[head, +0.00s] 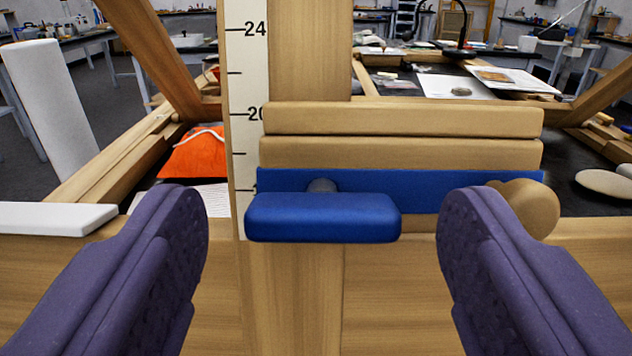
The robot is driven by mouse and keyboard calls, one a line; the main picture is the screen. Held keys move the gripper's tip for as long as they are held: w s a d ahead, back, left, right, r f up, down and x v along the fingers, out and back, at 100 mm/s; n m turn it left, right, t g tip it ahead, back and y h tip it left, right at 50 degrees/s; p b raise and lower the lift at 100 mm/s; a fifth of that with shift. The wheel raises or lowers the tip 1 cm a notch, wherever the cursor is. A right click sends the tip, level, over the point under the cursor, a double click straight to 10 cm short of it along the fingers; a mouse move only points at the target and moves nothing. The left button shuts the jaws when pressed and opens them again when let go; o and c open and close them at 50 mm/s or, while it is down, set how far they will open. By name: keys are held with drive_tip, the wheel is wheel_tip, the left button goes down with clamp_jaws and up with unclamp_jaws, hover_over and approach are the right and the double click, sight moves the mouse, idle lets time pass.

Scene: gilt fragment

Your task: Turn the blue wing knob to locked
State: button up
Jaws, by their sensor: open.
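The blue wing knob (322,218) is a rounded bar lying level in front of a blue plate (450,187), on a short grey shaft (322,186). My gripper (322,225) is open, with one purple finger to the left of the knob and one to its right. There is a gap on both sides, wider on the right, and neither finger appears to touch it. No locked or unlocked mark is visible.
A wooden upright with a number scale (247,110) stands behind the knob, with wooden crossbars (400,120) above it. A round wooden knob (530,208) sits close behind my right finger. A white block (55,219) is at the left.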

drive_tip(key=shift+w, duration=0.25)
drive_tip(key=c, duration=1.1)
drive_tip(key=shift+o, duration=0.2)
